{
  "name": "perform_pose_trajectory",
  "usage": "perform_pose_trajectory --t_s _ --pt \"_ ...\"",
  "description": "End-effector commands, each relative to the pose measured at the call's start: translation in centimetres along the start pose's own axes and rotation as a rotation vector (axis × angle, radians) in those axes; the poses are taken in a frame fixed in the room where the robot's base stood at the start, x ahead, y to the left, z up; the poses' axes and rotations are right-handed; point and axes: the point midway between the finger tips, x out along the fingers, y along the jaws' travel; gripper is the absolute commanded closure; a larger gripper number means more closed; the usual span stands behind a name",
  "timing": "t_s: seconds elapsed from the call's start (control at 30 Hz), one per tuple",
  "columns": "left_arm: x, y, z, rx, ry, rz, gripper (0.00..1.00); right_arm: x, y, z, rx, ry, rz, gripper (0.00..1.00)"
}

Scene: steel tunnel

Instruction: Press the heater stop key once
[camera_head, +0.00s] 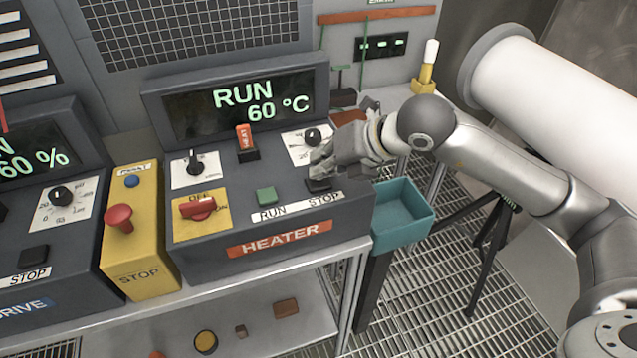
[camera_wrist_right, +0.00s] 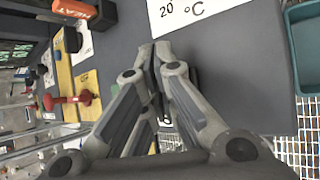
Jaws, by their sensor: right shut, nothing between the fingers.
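The heater console (camera_head: 270,170) has a display reading RUN and 60 °C. Its black stop key (camera_head: 318,185) sits above the STOP label at the front right, beside the green run key (camera_head: 266,195). My right gripper (camera_head: 320,166) is shut and empty, its fingertips just over the stop key. I cannot tell whether they touch it. In the right wrist view the shut fingers (camera_wrist_right: 158,55) point at the grey panel, and I cannot make out the stop key behind them. My left gripper is not in view.
A dial (camera_head: 312,138) sits close behind the right gripper, and an orange-topped switch (camera_head: 246,140) stands left of it. A red knob (camera_head: 198,208) is at the console's left. A yellow stop box (camera_head: 140,250) stands beside the console. A teal bin (camera_head: 402,215) hangs at the right.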

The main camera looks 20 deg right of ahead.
Motion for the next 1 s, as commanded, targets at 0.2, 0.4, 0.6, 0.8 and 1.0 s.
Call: perform_pose_trajectory --t_s 0.2,0.4,0.6,0.8,1.0 --pt "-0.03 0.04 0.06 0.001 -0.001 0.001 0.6 -0.04 0.05 0.03 0.0 0.0 0.001 1.0" --pt "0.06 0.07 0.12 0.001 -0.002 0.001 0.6 0.02 0.02 -0.02 0.0 0.0 0.001 1.0" --pt "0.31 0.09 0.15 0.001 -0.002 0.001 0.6 0.15 -0.09 -0.11 0.0 0.0 0.001 1.0" --pt "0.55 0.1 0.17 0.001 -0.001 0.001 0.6 0.28 -0.18 -0.2 0.0 0.0 0.001 1.0" --pt "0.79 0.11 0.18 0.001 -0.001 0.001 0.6 0.41 -0.27 -0.3 0.0 0.0 0.001 1.0"
